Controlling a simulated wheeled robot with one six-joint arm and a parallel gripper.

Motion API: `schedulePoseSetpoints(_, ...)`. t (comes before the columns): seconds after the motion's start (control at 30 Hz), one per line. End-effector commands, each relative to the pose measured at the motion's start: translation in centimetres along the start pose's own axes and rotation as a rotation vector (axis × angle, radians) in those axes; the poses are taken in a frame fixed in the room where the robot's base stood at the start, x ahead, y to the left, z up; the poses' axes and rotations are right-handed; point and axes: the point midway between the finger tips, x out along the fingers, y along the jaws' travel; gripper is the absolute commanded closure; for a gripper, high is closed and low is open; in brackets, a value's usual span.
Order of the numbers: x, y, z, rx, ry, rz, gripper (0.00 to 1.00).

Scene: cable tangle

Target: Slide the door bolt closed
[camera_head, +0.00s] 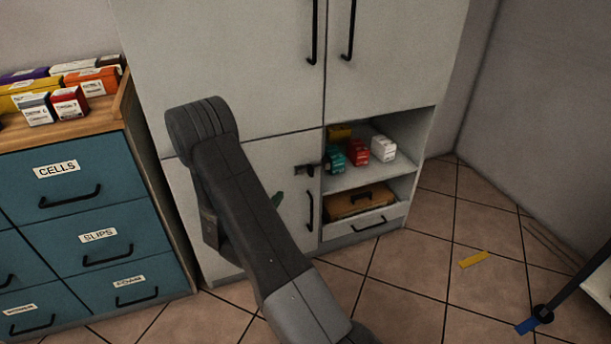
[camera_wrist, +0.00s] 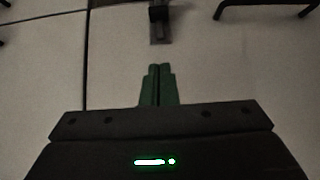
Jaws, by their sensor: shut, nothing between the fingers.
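The door bolt (camera_head: 306,169) is a small dark fitting near the top right of the lower cabinet door (camera_head: 258,160), by the open shelves. In the wrist view the bolt (camera_wrist: 160,27) shows at the top centre as a dark block on a narrow metal plate. My gripper (camera_wrist: 158,68) has green fingers pressed together with nothing between them. Its tips point at the plate and appear apart from it. In the head view my gripper (camera_head: 277,199) is mostly hidden behind my arm, left of and below the bolt. Whether the bolt is fully across cannot be told.
A dark door handle (camera_head: 310,211) stands out just below the bolt. Open shelves (camera_head: 345,181) with small boxes and a brown case (camera_head: 359,200) are to the right. A blue drawer unit (camera_head: 90,220) is at left. A yellow block (camera_head: 474,259) lies on the tiled floor.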

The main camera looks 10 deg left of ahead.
Motion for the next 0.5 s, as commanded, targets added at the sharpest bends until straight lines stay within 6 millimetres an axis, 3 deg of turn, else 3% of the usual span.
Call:
schedulePoseSetpoints(0.33,0.2,0.0,0.0,0.002,-0.001,0.0,1.0)
schedulePoseSetpoints(0.5,2.1,-0.1,0.1,0.003,-0.003,0.0,1.0)
